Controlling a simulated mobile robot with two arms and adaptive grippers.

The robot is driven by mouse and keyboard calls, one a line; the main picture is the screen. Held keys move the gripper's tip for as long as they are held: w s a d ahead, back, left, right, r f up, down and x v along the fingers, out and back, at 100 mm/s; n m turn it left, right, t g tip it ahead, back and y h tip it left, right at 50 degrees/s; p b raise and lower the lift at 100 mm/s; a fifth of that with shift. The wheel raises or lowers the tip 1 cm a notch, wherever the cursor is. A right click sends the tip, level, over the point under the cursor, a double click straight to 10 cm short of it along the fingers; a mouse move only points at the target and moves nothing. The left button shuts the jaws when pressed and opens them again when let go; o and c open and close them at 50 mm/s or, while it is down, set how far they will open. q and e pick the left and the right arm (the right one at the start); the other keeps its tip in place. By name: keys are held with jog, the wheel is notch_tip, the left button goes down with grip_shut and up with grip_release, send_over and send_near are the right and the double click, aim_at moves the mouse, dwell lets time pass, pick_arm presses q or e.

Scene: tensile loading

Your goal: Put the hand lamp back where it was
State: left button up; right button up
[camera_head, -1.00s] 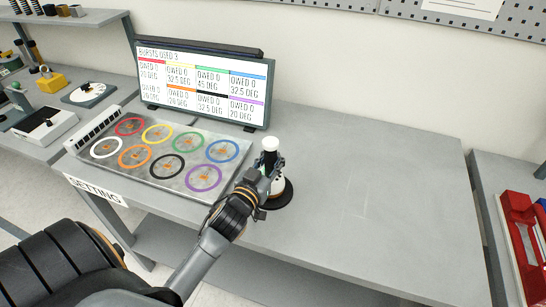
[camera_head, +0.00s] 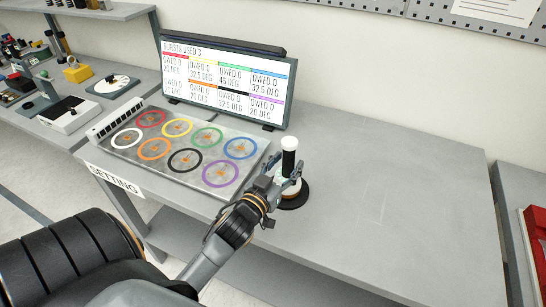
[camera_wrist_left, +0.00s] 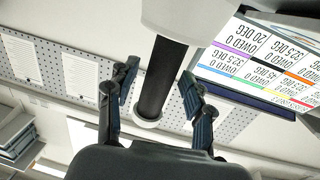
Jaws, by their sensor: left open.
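The hand lamp (camera_head: 289,160), with a white cap, a black grip and a white lower part, stands upright on a round black base (camera_head: 294,198) on the grey table. My left gripper (camera_head: 285,182) is open at the lamp's lower part, below the black grip. In the left wrist view the lamp's black grip (camera_wrist_left: 163,80) runs between the two open fingers of the gripper (camera_wrist_left: 160,100), with a gap on each side. The gripper hides part of the lamp's lower part in the head view. My right gripper is not in view.
A plate with several coloured rings (camera_head: 187,185) lies left of the lamp, in front of a display screen (camera_head: 224,83). The table (camera_head: 400,190) is clear to the right. A red case (camera_head: 536,240) is on a bench at the far right.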

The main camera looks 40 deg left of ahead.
pick_arm(q)
jog(key=s+d+b, duration=0.1)
jog(key=s, duration=0.8)
jog(key=shift+r+b, duration=0.15)
jog(key=shift+b, duration=0.15)
jog(key=shift+s+d, duration=0.1)
